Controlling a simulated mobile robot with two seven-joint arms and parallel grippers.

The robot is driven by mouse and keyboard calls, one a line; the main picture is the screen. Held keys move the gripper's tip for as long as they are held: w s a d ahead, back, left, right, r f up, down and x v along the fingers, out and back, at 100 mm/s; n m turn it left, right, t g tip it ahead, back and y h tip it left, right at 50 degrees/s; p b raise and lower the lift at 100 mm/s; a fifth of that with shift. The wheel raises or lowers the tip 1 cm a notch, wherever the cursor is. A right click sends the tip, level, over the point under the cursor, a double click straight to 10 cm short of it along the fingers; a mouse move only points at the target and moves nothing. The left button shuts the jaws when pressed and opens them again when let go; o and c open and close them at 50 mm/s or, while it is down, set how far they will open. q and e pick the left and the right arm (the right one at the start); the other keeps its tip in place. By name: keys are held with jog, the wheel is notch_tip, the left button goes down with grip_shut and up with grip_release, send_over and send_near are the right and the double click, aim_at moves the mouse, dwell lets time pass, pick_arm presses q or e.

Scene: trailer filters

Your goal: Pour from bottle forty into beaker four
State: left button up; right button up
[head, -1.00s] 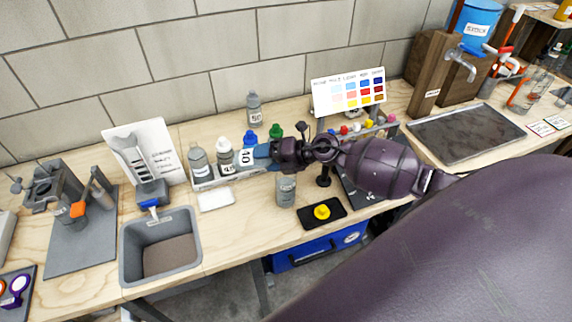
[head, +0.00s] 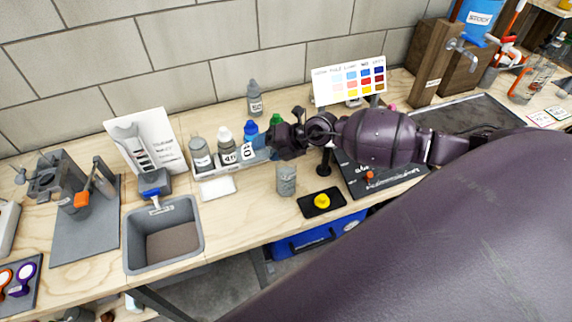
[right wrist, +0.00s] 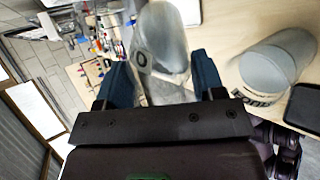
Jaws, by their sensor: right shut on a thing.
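My right gripper (head: 265,152) is shut on a bottle (head: 247,150) at the right of the row of bottles. Its label ends in 0; its first digit looks like 1 but is not certain. In the right wrist view this pale, see-through bottle (right wrist: 164,45) stands between the blue jaws. A white-capped bottle (head: 227,152), whose label starts with 4, is just left of it. The beaker labelled FOUR (right wrist: 280,62) is apart from the jaws; in the head view a small frosted beaker (head: 286,180) stands on the bench in front of the gripper. My left gripper is not in view.
A grey-capped bottle (head: 200,155) stands at the row's left end and bottle 50 (head: 254,98) behind. A white pad (head: 217,187) lies in front. A black pad with a yellow knob (head: 321,201) is right of the beaker. The sink (head: 165,240) is at left.

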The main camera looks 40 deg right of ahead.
aim_at(247, 146)
jog(key=shift+f+g+h, duration=0.15)
jog(key=shift+g+h, duration=0.45)
jog(key=shift+w+a+r+g+h, duration=0.15)
jog(key=shift+w+r+g+h, duration=0.05)
jog(key=shift+r+g+h, duration=0.45)
jog(key=w+a+f+g+h, duration=0.1)
jog(key=f, duration=0.1)
jog(key=w+a+f+g+h+b, duration=0.1)
jog(key=f, duration=0.2)
jog(key=f+g+h+b, duration=0.1)
jog(key=f, duration=0.1)
jog(key=shift+w+a+f+g+h, duration=0.35)
jog(key=shift+w+a+f, duration=0.05)
jog(key=shift+w+a+g+h, duration=0.25)
jog(key=shift+w+g+h, duration=0.05)
jog(key=shift+g+h, duration=0.1)
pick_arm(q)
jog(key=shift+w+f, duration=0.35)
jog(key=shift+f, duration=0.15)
pick_arm(e)
jog(key=shift+w+a+f+g+h, duration=0.1)
jog(key=shift+w+a+g+h, duration=0.05)
jog(key=shift+g+h, duration=0.15)
notch_tip(247, 146, up, 3)
jog(key=shift+f+p, duration=0.1)
jog(key=shift+p, duration=0.95)
jog(key=shift+r, duration=1.1)
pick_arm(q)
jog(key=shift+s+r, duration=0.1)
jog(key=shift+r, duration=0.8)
